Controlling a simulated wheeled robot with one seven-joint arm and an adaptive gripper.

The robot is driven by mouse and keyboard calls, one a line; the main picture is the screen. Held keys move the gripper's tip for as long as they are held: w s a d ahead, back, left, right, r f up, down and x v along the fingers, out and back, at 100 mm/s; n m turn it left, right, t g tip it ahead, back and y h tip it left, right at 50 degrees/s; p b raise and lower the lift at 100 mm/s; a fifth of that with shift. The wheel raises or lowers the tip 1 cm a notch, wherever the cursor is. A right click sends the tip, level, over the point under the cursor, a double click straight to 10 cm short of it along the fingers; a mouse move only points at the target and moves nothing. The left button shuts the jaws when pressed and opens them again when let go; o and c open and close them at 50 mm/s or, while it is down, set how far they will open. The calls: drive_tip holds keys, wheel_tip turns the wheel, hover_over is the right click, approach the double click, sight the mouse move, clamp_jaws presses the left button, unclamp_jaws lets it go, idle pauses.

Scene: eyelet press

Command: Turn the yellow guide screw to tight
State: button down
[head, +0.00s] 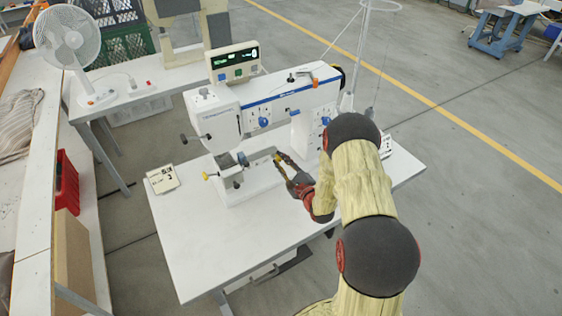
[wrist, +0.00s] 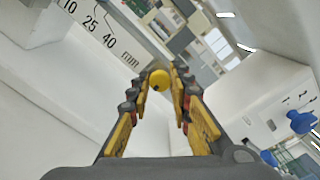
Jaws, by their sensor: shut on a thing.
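The yellow guide screw (wrist: 160,80) shows as a round yellow knob between my fingertips in the wrist view. My gripper (wrist: 159,84) is shut on it, with one finger on each side. In the head view my gripper (head: 279,158) reaches in from the right at the base of the white machine (head: 255,112), and its fingers hide most of the screw. I cannot make out a tight mark.
The machine stands on a white table (head: 215,250) whose front is clear. A blue knob (wrist: 302,121) sits to the right in the wrist view. A fan (head: 70,42) stands on the bench behind left.

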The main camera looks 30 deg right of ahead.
drive_tip(key=shift+f, duration=0.1)
drive_tip(key=c, duration=1.6)
unclamp_jaws()
drive_tip(key=shift+c, duration=0.2)
drive_tip(key=shift+s, duration=0.1)
drive_tip(key=s, duration=1.1)
drive_tip(key=shift+s+d, duration=0.25)
drive_tip(key=shift+s, duration=0.15)
